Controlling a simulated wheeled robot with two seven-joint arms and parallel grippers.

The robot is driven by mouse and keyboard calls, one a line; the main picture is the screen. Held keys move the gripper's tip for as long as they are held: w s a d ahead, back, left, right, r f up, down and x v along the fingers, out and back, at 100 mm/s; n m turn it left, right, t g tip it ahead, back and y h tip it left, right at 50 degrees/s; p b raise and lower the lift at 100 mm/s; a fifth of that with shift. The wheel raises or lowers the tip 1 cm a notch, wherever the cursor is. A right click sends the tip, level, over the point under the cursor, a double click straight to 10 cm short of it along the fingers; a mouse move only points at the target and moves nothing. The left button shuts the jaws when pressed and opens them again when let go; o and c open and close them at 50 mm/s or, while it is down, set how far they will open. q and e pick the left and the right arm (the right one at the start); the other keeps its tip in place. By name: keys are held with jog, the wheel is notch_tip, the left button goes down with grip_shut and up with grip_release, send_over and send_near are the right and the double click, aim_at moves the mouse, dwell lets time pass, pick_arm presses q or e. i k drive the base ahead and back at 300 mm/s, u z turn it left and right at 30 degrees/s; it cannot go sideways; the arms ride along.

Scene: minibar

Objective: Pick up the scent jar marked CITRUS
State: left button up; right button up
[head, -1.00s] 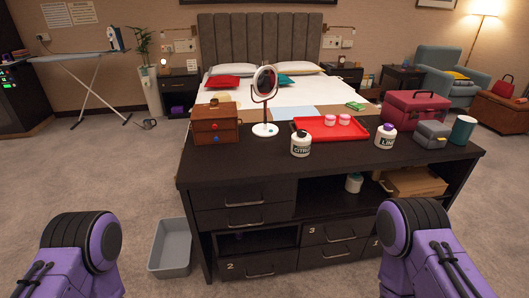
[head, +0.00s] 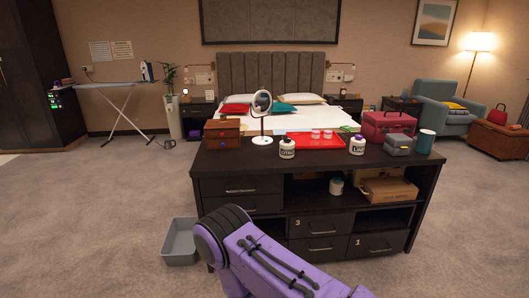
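The scent jar marked CITRUS (head: 287,148) is white with a dark lid. It stands upright on the dark counter (head: 230,166), near its front edge, in front of the round mirror. Its label is small now; it reads partly as "CITR" in the earlier frame. A similar white jar with a purple lid (head: 357,145), its label starting "LIN", stands to the right. A third white jar (head: 336,186) is on the open shelf below. A purple link of my arm crosses the bottom middle. Neither gripper is in view.
A mirror (head: 262,118), a wooden box (head: 222,134) and a red tray (head: 300,143) with two small jars stand near the CITRUS jar. A red case (head: 388,125), grey box (head: 398,145) and teal cup (head: 425,142) are at right. A grey bin (head: 180,242) stands on the floor.

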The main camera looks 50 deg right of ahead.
aim_at(286, 150)
jog(key=u, duration=0.15)
jog(key=i, duration=1.4)
jog(key=z, duration=0.35)
jog(key=i, duration=0.95)
jog(key=z, duration=1.5)
jog(key=i, duration=0.75)
jog(key=z, duration=0.75)
